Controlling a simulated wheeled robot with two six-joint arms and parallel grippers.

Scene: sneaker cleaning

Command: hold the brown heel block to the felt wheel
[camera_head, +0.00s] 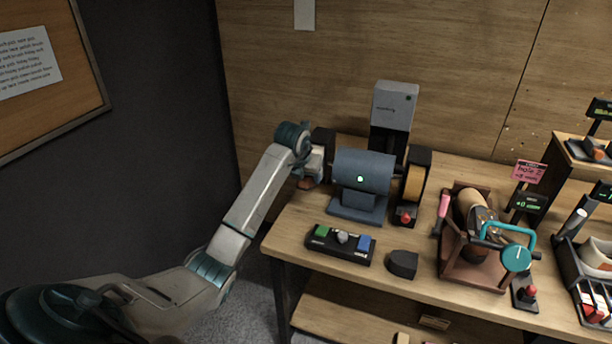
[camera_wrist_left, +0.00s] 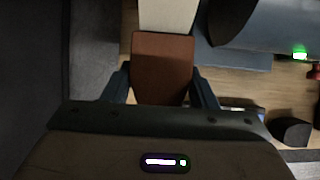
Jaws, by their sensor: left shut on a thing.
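The brown heel block (camera_wrist_left: 162,65) is between the two fingers of my left gripper (camera_wrist_left: 162,88), which is shut on it. In the head view a little of the block (camera_head: 306,184) shows below my left gripper (camera_head: 312,172), at the left end of the blue-grey grinder (camera_head: 362,172). In the left wrist view the pale felt wheel (camera_wrist_left: 168,14) stands right at the block's far edge; they look touching, but I cannot be sure. In the head view this wheel is hidden by its dark guard and my gripper. A green light glows on the grinder. My right gripper is out of view.
A tan wheel (camera_head: 414,182) sits at the grinder's right end. A control box (camera_head: 341,244) and a dark block (camera_head: 403,264) lie in front on the table. A clamp stand (camera_head: 472,262) holds a shoe form farther right. The table's left front edge is clear.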

